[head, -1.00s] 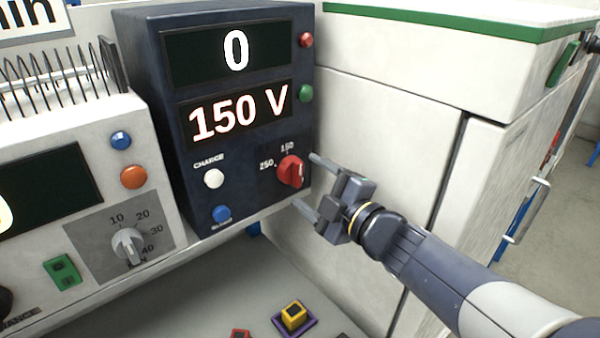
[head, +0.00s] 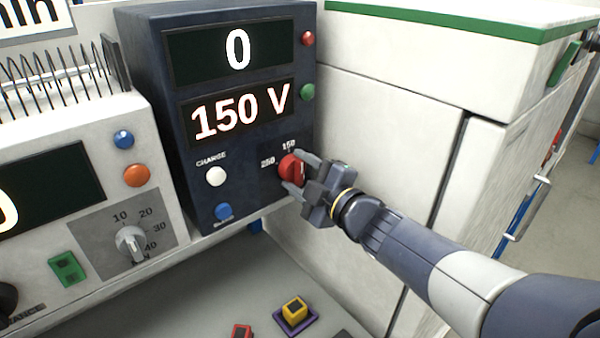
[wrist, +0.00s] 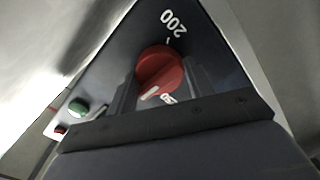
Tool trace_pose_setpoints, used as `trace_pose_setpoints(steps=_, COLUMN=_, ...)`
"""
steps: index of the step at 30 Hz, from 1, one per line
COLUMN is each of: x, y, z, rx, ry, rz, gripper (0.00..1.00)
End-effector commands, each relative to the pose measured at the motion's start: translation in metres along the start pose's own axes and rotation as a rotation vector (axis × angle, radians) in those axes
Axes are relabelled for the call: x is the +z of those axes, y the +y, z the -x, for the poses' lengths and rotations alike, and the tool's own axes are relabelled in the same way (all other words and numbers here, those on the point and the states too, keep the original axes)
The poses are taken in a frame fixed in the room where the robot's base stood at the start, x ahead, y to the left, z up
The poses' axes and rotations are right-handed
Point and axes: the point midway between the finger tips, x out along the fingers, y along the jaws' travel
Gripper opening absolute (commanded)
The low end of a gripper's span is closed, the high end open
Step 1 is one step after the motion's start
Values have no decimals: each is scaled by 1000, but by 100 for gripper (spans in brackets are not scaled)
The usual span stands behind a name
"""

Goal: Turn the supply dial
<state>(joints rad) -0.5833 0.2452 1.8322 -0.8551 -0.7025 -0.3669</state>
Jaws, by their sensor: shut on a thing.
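The supply dial (head: 290,169) is a red knob at the lower right of the dark blue supply box (head: 150,120). Marks 150 and 250 show beside it in the head view. The box's displays read 0 and 150 V (head: 240,110). My gripper (head: 299,174) is at the dial, its two fingers on either side of it and shut on it. In the wrist view the dial (wrist: 158,70) sits between the fingers, with a white pointer line toward a partly hidden mark. A 200 mark shows above it there.
A white button (head: 216,176) and a blue button (head: 223,211) sit left of the dial. A grey unit with its own knob (head: 130,243) stands further left. A white cabinet (head: 385,150) stands close on the right. A yellow block (head: 294,309) lies below.

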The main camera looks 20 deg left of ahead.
Motion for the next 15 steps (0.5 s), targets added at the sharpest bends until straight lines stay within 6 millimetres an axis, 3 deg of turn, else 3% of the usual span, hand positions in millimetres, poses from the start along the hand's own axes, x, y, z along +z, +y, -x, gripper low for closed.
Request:
trace_pose_setpoints(steps=7, x=0, y=0, z=0, rx=-1, ry=0, rz=0, gripper=27)
trace_pose_setpoints(steps=15, x=0, y=1, z=0, rx=-2, ry=-2, rz=-138, gripper=27)
